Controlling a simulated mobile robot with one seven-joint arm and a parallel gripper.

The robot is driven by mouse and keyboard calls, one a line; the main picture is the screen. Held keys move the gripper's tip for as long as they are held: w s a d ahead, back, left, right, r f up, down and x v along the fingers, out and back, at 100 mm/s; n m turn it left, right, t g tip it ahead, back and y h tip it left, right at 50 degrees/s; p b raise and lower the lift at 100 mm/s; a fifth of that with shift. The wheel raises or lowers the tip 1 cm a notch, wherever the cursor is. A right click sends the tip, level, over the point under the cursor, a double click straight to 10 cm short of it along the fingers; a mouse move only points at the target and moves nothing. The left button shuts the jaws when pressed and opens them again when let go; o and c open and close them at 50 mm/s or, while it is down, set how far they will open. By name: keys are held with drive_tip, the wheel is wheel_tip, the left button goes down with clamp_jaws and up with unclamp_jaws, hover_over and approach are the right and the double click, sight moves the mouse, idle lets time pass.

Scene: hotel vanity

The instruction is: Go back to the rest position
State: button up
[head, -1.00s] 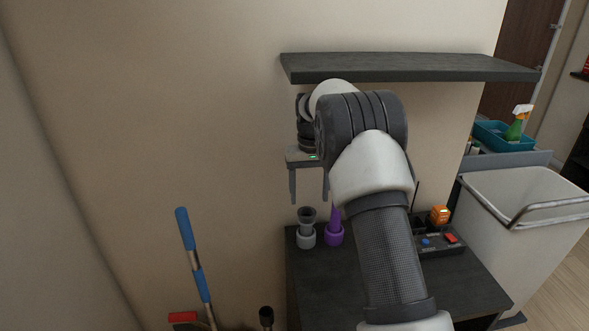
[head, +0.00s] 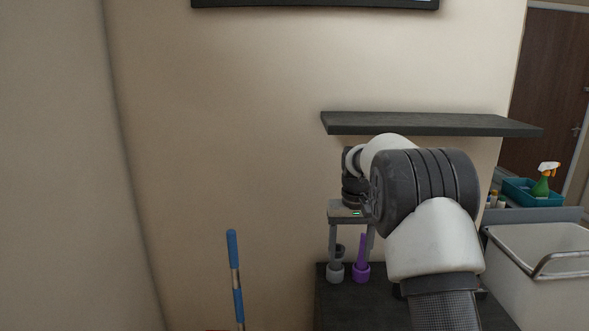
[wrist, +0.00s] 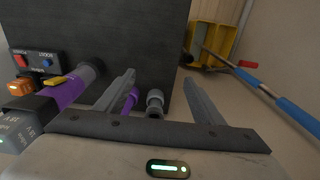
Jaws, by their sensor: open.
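My gripper (head: 351,256) is open and empty, fingers pointing down, under the wall shelf (head: 430,124). In the head view its fingers overlap a grey cup-like holder (head: 335,273) and a purple one (head: 361,270) on the dark counter (head: 330,306). In the wrist view the open fingers (wrist: 158,82) show with the small grey holder (wrist: 154,104) and purple holder (wrist: 131,98) between them in the picture. I cannot tell the gap to them. My arm hides much of the counter in the head view.
In the wrist view, a purple cylinder (wrist: 72,90) and a panel with red and blue buttons (wrist: 38,61) lie left. A blue-handled pole (head: 236,277) stands left of the counter. A white bin (head: 540,260) and a teal caddy (head: 522,192) are right.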

drive_tip(key=s+r+t+p, duration=0.2)
drive_tip(key=s+r, duration=1.3)
drive_tip(key=r, duration=0.1)
drive_tip(key=s+t+p, duration=0.1)
drive_tip(key=s+t, duration=0.2)
drive_tip(key=s, duration=1.8)
drive_tip(key=shift+a+f, duration=0.25)
drive_tip(key=shift+a, duration=0.05)
drive_tip(key=shift+a, duration=0.1)
